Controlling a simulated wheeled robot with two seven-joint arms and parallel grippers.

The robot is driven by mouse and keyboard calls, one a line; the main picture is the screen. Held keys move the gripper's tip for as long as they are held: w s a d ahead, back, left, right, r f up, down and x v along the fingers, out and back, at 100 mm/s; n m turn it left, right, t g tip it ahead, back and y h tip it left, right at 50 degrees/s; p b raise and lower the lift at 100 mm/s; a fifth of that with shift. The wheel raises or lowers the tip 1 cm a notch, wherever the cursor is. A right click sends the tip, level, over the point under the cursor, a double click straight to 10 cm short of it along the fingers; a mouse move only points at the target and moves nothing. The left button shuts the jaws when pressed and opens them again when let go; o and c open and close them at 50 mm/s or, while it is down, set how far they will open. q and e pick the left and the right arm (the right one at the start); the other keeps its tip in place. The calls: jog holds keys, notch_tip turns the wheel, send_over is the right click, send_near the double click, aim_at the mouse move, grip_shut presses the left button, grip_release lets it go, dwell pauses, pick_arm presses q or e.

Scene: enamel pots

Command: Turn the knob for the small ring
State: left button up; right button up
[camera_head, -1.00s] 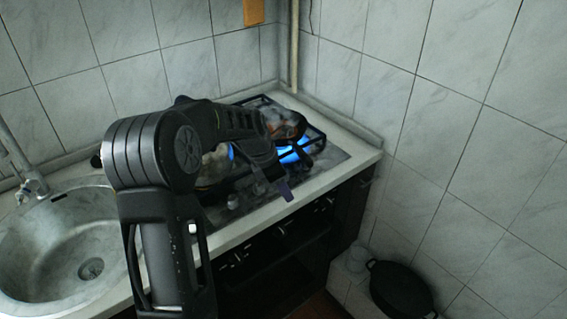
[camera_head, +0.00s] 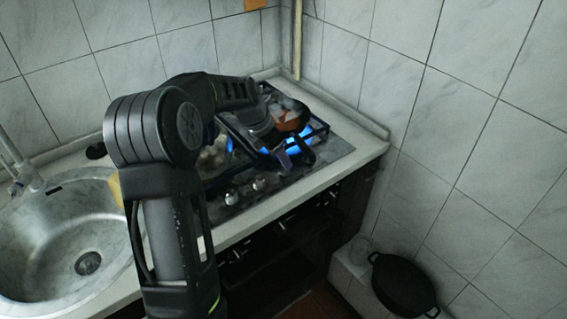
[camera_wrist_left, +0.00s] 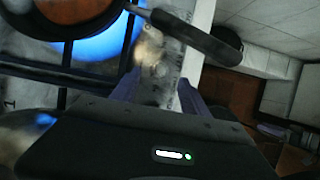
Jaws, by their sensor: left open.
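The stove knobs are small and silvery, on the front strip of the hob. One knob (camera_head: 232,197) is at the left and another (camera_head: 260,183) is to its right. The small ring cannot be told apart for sure. Blue flame (camera_head: 298,143) burns under a pan at the right, and more blue shows at the left ring. My left gripper (camera_head: 284,158) is over the hob's front right part, beside the pan handle. In the left wrist view its purple fingers (camera_wrist_left: 160,92) are apart, with a pale blurred shape beyond them. My right gripper is not in view.
A pan (camera_head: 290,116) with orange-brown contents sits on the hob, its dark handle (camera_wrist_left: 195,36) reaching close past my left fingers. The sink (camera_head: 70,245) is at the left. A black pot (camera_head: 402,283) stands low at the right. A tiled wall closes the right side.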

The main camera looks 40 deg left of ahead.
pick_arm(q)
jog(key=x, duration=0.5)
grip_shut()
dwell(0.5)
